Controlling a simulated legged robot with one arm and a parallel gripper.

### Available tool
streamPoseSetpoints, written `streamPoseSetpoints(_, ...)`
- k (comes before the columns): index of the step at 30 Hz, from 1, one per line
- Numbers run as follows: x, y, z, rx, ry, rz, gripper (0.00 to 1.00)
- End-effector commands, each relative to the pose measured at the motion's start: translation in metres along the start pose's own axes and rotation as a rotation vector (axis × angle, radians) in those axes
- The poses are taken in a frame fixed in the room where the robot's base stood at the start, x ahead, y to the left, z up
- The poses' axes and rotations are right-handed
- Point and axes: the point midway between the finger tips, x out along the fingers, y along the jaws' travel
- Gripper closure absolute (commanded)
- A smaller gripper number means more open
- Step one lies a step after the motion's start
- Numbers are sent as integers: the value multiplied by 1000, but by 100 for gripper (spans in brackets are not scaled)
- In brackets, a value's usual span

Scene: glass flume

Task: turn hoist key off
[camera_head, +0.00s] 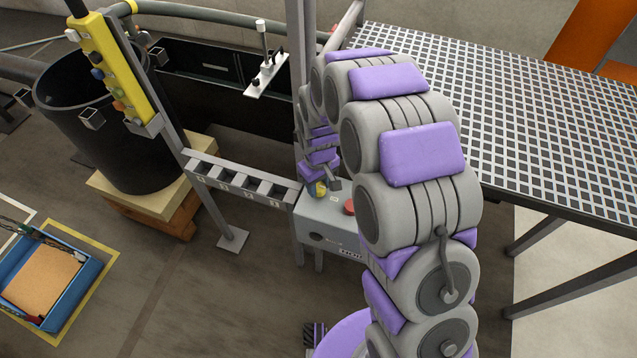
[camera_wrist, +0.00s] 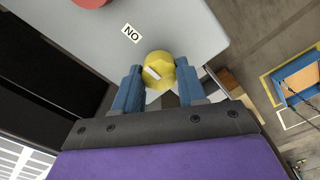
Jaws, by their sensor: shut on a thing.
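The hoist key is a yellow knob (camera_wrist: 160,66) with a pale bar mark across its face, on top of a grey control box (camera_wrist: 150,22). In the wrist view my gripper (camera_wrist: 158,74) has its blue fingers on both sides of the knob, shut on it. A small white label (camera_wrist: 131,34) beside the knob reads "NO" as seen here. In the head view the knob (camera_head: 321,189) shows at the top left of the box (camera_head: 325,215), and my gripper (camera_head: 328,186) reaches down to it, partly hidden by my arm.
A red button (camera_head: 349,207) is on the box near the knob. A grey rack (camera_head: 243,183) with open slots adjoins it on the left. A yellow pendant panel (camera_head: 113,68) and a black tub (camera_head: 100,125) stand farther left. A metal grating (camera_head: 520,110) lies at right.

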Motion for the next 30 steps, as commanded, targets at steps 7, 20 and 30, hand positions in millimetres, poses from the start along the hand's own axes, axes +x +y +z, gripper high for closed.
streamPoseSetpoints(7, 0, 0, 0, 8, -1, 0, 90)
streamPoseSetpoints(20, -3, 0, 1, 226, -3, 0, 90)
streamPoseSetpoints(30, -3, 0, 1, 545, -2, 2, 90)
